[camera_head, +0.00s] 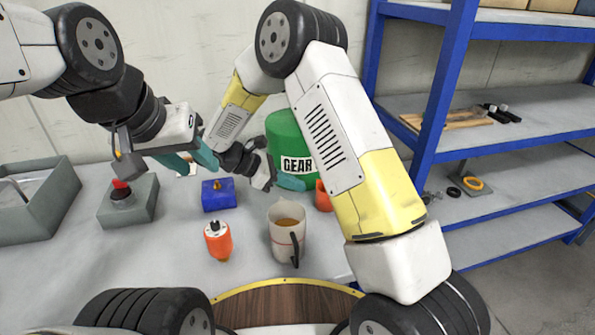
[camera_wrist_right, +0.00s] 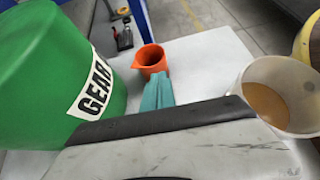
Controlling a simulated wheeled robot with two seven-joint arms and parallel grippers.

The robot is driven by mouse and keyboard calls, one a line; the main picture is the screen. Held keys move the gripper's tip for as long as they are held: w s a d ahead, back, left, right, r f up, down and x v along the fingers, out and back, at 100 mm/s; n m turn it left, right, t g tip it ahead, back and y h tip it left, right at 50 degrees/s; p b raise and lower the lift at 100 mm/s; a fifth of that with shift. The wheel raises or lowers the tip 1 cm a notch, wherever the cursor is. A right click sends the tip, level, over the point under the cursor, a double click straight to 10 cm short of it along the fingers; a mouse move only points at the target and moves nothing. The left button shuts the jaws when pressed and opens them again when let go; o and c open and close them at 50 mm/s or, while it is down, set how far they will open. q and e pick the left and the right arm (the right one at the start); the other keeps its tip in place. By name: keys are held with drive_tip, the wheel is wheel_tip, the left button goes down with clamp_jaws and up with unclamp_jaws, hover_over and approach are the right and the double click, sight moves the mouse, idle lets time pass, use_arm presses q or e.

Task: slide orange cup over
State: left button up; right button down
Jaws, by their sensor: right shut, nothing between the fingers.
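The orange cup (camera_head: 323,196) stands on the grey table, partly hidden behind my right arm in the head view.
A green GEAR container (camera_head: 283,131) stands beside the cup. A white jug (camera_head: 287,236) with brown contents is in front. An orange screw jack (camera_head: 217,240), a blue block (camera_head: 218,195) and a red-button box (camera_head: 128,202) are left. Blue shelving (camera_head: 452,85) rises right.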

hover_over(327, 209)
drive_tip(key=w, duration=0.1)
drive_tip(key=shift+w+d+f, duration=0.1)
drive_tip(key=shift+f, duration=0.8)
drive_tip(key=shift+s+a+f, duration=0.1)
drive_tip(key=shift+s+a, duration=0.1)
drive_tip(key=shift+a, duration=0.8)
drive_tip(key=shift+s+a, duration=0.2)
drive_tip(key=shift+a, duration=0.75)
